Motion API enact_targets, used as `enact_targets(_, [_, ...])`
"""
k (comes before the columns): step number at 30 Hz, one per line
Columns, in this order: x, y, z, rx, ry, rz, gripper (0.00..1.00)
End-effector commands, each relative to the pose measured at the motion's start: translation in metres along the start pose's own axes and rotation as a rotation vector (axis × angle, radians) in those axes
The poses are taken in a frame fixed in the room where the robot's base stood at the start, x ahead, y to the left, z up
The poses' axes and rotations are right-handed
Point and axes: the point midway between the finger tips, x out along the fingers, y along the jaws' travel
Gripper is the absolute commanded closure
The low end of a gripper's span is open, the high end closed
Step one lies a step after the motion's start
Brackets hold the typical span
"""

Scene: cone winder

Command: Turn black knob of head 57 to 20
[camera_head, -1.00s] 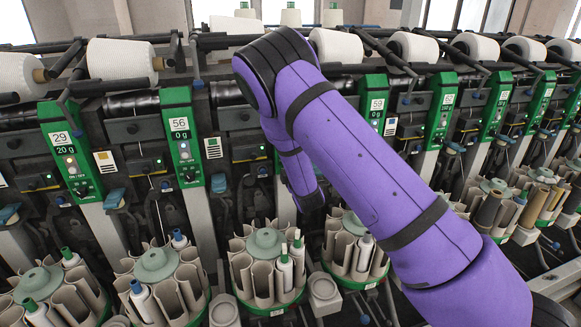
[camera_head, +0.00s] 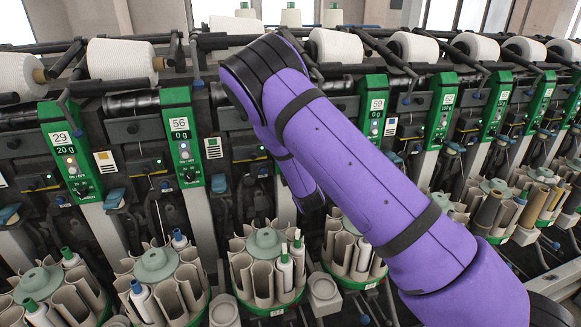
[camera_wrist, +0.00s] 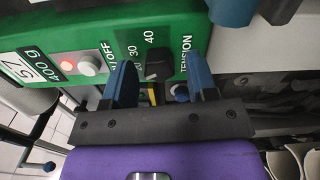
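In the wrist view, the green panel of head 57 (camera_wrist: 105,28) lies sideways. Its label reads 57 and its display reads 400 g. The black knob (camera_wrist: 158,66) is on this panel beside the numbers 30 and 40 and the word TENSION. Its exact pointer setting cannot be read. My gripper (camera_wrist: 160,62) is open, with one dark blue finger on each side of the knob and gaps visible between the fingers and the knob. In the head view, my purple arm hides head 57 and the gripper.
The ON/OFF button (camera_wrist: 88,66) with a red light is on the same panel. In the head view, the panels of head 56 (camera_head: 182,140) and head 59 (camera_head: 373,110) flank my arm. Round bobbin magazines (camera_head: 265,245) stand below, and yarn cones (camera_head: 122,58) sit above.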

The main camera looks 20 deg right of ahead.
Motion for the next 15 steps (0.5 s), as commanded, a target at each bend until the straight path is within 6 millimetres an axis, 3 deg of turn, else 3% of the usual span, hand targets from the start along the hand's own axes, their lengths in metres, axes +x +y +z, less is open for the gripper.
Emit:
enact_targets(10, [-0.002, 0.001, 0.0, 0.001, 0.0, 0.001, 0.43])
enact_targets(15, [-0.021, 0.0, -0.001, 0.001, 0.001, 0.0, 0.43])
